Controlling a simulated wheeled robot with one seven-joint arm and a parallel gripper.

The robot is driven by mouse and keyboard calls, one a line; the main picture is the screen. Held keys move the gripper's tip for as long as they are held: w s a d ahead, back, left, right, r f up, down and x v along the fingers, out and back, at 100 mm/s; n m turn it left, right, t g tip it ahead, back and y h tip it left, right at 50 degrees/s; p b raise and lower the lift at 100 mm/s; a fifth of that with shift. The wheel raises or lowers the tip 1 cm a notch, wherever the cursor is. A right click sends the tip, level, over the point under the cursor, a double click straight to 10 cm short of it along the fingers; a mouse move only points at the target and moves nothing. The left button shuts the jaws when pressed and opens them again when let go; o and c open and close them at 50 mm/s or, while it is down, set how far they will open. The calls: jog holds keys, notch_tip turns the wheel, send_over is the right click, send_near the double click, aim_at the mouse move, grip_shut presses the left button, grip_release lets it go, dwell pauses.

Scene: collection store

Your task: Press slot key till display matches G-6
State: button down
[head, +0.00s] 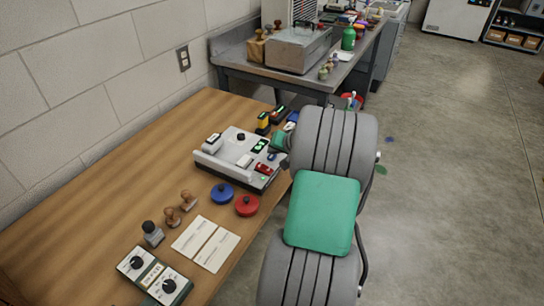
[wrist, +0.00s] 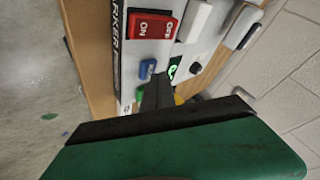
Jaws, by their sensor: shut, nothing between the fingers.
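A pale grey marker machine (head: 233,163) stands on the wooden desk, with keys, a red switch and small dark displays on top. In the wrist view a lit green display (wrist: 173,68) is partly covered by my fingers, and I cannot read its full text. A small blue key (wrist: 147,68) sits beside it; no label on it is readable, so I cannot tell whether it is the slot key. My gripper (wrist: 158,92) is shut and empty, its tips over the panel close to the blue key and display. I cannot tell whether they touch.
A red ON/OFF rocker (wrist: 152,24) and a white key (wrist: 195,22) are on the same panel. Blue (head: 222,193) and red (head: 247,205) round pads, wooden stamps and cards (head: 206,243) lie in front. A metal bench (head: 230,72) stands behind. Open floor is on the right.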

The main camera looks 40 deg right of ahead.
aim_at(274, 157)
jog(key=shift+f+b, duration=0.35)
jog(key=shift+f, duration=0.15)
dwell(0.5)
jog(key=shift+r+p, duration=0.55)
jog(key=shift+r, duration=0.35)
jog(key=shift+r+p, duration=1.7)
jog(key=shift+r, duration=0.9)
jog(key=shift+f, duration=0.1)
